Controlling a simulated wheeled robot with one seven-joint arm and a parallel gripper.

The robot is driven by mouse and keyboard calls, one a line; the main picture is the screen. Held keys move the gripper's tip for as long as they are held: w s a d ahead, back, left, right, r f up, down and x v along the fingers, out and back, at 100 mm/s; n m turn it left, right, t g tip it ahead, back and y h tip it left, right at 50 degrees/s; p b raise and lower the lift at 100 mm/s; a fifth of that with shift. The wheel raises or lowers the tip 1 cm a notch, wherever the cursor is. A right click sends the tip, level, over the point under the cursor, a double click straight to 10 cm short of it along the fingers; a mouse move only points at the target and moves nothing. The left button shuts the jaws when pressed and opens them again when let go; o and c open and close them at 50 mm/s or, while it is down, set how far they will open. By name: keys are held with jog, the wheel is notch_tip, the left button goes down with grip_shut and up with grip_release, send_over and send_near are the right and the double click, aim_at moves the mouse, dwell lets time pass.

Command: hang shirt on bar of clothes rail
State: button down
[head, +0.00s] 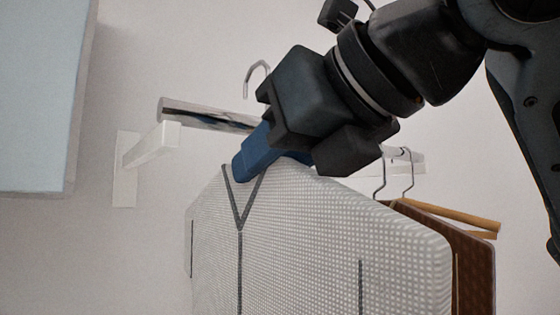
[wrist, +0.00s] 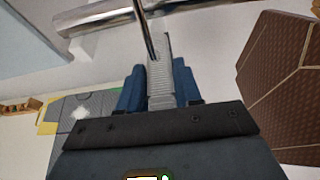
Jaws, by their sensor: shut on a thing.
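The shirt (head: 305,245), pale with a fine grid pattern and a dark V-neck line, hangs upright below my gripper on a hanger. The hanger's metal hook (head: 259,70) rises above my gripper and also shows in the wrist view (wrist: 147,35). My gripper (head: 262,150) is shut on the shirt at its collar, with blue fingers. The clothes rail's metal bar (head: 195,113) runs behind my gripper. The hook's open tip appears above the bar in the head view, apart from it. My gripper hides part of the bar and the hook's lower shaft.
A brown garment (head: 474,262) hangs at the right end of the rail, behind the shirt, with a wooden hanger (head: 450,215). A white bracket (head: 125,168) joins the rail to the wall. A pale blue panel (head: 35,95) stands at the left.

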aim_at(252, 203)
jog(key=shift+w+a, duration=0.45)
jog(key=shift+w, duration=0.2)
jog(key=shift+w+a, duration=0.45)
jog(key=shift+w, duration=0.2)
jog(key=shift+f+b, duration=1.5)
jog(key=shift+f, duration=0.5)
jog(key=c, duration=0.7)
grip_release()
